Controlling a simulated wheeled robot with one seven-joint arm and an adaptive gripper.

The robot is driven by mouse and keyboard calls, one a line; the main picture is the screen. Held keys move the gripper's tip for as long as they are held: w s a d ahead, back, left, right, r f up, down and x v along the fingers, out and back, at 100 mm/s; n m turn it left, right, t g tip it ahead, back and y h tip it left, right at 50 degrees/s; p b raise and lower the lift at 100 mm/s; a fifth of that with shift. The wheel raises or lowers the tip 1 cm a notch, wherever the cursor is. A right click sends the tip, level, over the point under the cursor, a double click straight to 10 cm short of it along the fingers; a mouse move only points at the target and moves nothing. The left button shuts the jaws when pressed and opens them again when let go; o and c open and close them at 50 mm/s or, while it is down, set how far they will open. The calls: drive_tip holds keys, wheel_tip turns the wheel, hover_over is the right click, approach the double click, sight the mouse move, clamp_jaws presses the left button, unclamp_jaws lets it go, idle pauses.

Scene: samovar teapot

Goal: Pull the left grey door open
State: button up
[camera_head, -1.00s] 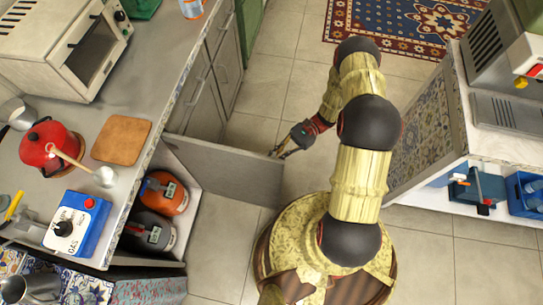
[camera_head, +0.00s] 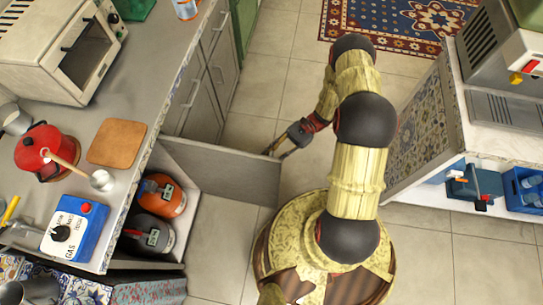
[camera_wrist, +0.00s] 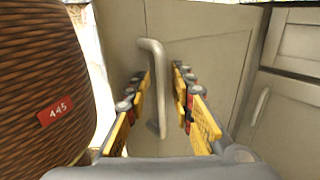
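The left grey door (camera_head: 235,178) stands swung far out from the counter cabinet in the head view, its free edge toward the middle of the floor. In the wrist view the door panel (camera_wrist: 205,60) fills the middle, with its pale bar handle (camera_wrist: 152,52). My gripper (camera_head: 271,153) is at the door's far side near the free edge. In the wrist view my gripper (camera_wrist: 162,72) has its yellow-padded fingers apart, one on each side of the handle, with gaps showing. Its fingertips are small and partly hidden in the head view.
Orange (camera_head: 168,196) and dark (camera_head: 150,233) gas cylinders stand in the opened cabinet. Other grey doors (camera_head: 192,105) beyond are closed. A tiled counter end (camera_head: 420,125) stands at right. The counter (camera_head: 150,85) holds a toaster oven (camera_head: 62,45) and red kettle (camera_head: 42,148). Floor behind the door is clear.

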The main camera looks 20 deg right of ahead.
drive_tip(key=v, duration=1.2)
drive_tip(key=shift+f, duration=0.1)
